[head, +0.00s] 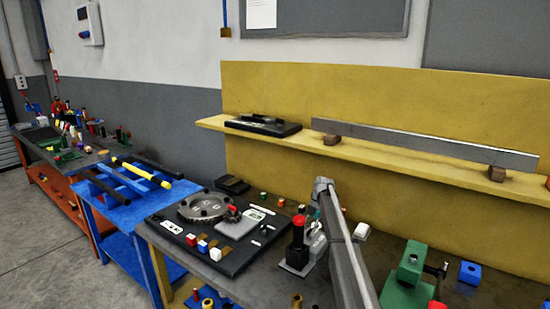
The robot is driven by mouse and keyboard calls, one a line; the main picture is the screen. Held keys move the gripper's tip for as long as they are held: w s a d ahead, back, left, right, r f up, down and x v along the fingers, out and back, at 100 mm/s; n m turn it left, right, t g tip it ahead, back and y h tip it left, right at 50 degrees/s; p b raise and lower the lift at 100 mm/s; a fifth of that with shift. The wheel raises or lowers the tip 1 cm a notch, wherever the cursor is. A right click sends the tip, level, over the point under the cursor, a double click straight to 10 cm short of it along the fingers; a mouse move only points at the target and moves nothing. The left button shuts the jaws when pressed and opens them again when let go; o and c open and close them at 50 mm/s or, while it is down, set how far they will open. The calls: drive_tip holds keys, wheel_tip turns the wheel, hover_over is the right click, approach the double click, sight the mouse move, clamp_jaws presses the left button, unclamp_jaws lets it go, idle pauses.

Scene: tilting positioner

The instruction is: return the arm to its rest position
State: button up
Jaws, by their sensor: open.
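A grey arm link of mine (348,250) rises from the bottom edge, right of centre, and ends in a rounded joint over the bench. I cannot make out my gripper or its fingers in the head view. The tilting positioner appears to be the round, notched metal disc (203,206) on a black board (232,264) left of the arm. A small flat grey block (235,224) with a red part lies beside the disc. Nothing is seen held by the arm.
A small stand with a red top (299,221) is close left of my arm link. A green vise-like device (408,278) and a blue block (470,273) stand to the right. A yellow shelf (400,160) carries a long grey bar (425,143). A blue table (120,211) stands left.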

drive_tip(key=s+m, duration=0.1)
drive_tip(key=s+r+m+t+p, duration=0.1)
drive_tip(key=s+m, duration=0.2)
drive_tip(key=m, duration=0.1)
drive_tip(key=shift+s+a+r+y, duration=0.3)
drive_tip(key=shift+s+a+r, duration=0.05)
drive_tip(key=shift+a, duration=0.05)
drive_tip(key=s+d+f+m+t+h+b, duration=0.1)
drive_tip(key=s+m, duration=0.4)
drive_tip(key=s, duration=0.4)
drive_tip(key=s+d+f+m+h+b, duration=0.1)
drive_tip(key=s+d+f+m, duration=0.1)
drive_tip(key=s+m, duration=0.3)
drive_tip(key=s+d+f+m+t+h+b, duration=0.1)
drive_tip(key=s+m, duration=0.4)
drive_tip(key=s, duration=0.9)
drive_tip(key=shift+s+d+f+m+t+h, duration=0.1)
drive_tip(key=shift+d+f+m+t+h, duration=0.25)
drive_tip(key=shift+d+f, duration=0.2)
drive_tip(key=s+a+m, duration=0.1)
drive_tip(key=s, duration=0.2)
drive_tip(key=s+a+m, duration=0.1)
drive_tip(key=s+m, duration=0.1)
drive_tip(key=s, duration=0.1)
drive_tip(key=s+a+m, duration=0.1)
drive_tip(key=s+m, duration=0.1)
drive_tip(key=s, duration=0.2)
drive_tip(key=shift+s+a+m+g, duration=0.25)
drive_tip(key=shift+s+a+g, duration=0.1)
drive_tip(key=shift+g, duration=0.1)
